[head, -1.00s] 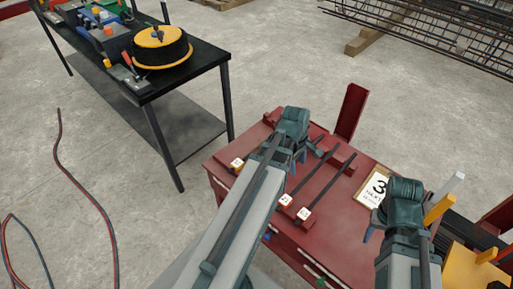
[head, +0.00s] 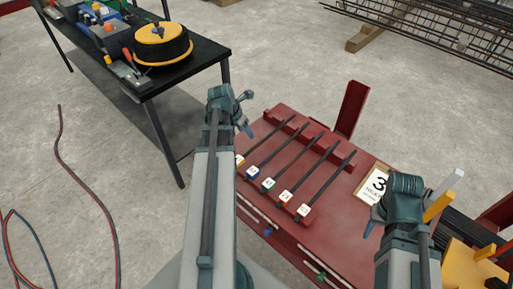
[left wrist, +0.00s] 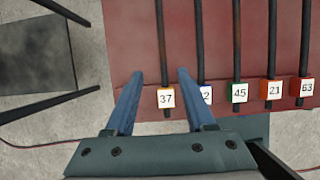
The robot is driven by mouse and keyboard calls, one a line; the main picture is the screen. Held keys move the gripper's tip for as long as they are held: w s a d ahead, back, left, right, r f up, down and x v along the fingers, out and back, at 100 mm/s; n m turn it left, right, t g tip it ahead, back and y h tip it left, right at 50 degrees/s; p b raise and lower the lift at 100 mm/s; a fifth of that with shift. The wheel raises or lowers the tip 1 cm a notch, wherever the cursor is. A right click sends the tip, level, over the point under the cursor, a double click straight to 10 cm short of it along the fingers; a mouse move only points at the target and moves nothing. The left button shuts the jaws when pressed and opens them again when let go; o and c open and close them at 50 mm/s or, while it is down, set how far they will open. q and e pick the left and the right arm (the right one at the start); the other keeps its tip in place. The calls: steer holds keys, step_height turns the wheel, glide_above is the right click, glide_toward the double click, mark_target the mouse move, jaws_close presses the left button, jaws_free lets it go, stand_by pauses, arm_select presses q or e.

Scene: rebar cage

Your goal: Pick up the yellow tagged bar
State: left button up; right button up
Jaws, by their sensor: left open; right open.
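The yellow tagged bar is the leftmost of several dark bars on the red table. Its tag (head: 239,160) shows at the table's left edge in the head view, partly beside my left arm. In the left wrist view the bar (left wrist: 160,45) runs upward from its yellow-orange tag marked 37 (left wrist: 166,98). My left gripper (left wrist: 160,73) is open, with its blue fingers on either side of this bar in the picture; how far above it they are I cannot tell. In the head view my left gripper (head: 246,115) is at the table's upper left. My right gripper (head: 372,222) is open, at the table's right.
The neighbouring bars have blue (head: 252,172), green (head: 268,185), orange (head: 286,196) and red (head: 304,210) tags. They rest across red supports (head: 343,155). A card marked 3 (head: 374,185) lies to the right. A black bench (head: 205,60) stands at left.

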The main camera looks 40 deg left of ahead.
arm_select(q)
steer(key=b, duration=0.6)
glide_above(256, 145)
steer(key=s, duration=0.3)
steer(key=f, duration=0.7)
steer(key=shift+w+a, duration=0.1)
steer(key=shift+a, duration=0.2)
arm_select(e)
step_height(256, 145, down, 7)
steer(key=shift+f, duration=0.1)
arm_select(q)
steer(key=b+x, duration=0.5)
steer(key=shift+w+d+f, duration=0.15)
steer(key=shift+w+d, duration=0.05)
arm_select(e)
step_height(256, 145, down, 5)
steer(key=shift+r, duration=0.2)
arm_select(q)
jaws_close()
